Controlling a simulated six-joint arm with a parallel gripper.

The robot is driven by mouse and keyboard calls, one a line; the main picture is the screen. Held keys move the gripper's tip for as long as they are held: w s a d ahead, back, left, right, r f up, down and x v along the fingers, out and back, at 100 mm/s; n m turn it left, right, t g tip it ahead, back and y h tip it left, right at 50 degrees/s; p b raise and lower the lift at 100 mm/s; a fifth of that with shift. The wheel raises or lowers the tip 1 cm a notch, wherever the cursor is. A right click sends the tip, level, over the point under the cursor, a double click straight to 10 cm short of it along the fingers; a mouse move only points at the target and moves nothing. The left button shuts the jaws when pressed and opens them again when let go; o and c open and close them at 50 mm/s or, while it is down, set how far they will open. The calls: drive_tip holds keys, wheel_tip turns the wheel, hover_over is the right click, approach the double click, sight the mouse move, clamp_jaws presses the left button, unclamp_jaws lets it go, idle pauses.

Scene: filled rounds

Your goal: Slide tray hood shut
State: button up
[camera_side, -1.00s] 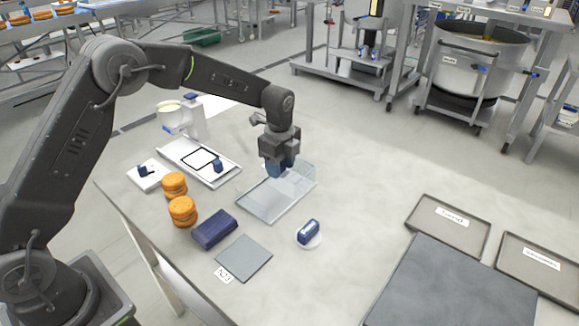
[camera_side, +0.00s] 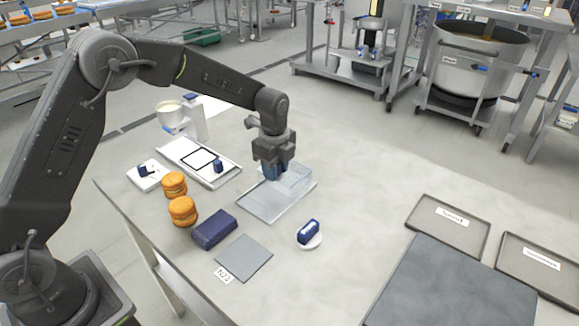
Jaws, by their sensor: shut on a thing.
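The clear hood (camera_side: 296,179) sits over the back right part of a flat, pale tray (camera_side: 262,203) on the table. The front left part of the tray is uncovered. My gripper (camera_side: 275,173) points down at the left side of the hood and is shut on its blue handle. The jaws mostly hide the handle, and the hood's edges are hard to make out.
Two orange filled rounds (camera_side: 182,211), a dark blue block (camera_side: 214,229) and a grey mat (camera_side: 244,258) lie front left. A blue-topped piece on a white disc (camera_side: 308,235) stands front right. A white board (camera_side: 199,160) lies behind left. Grey trays (camera_side: 447,224) lie far right.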

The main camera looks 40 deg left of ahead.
drive_tip(key=shift+s, duration=3.65)
drive_tip(key=o, duration=1.5)
wheel_tip(320, 180, up, 7)
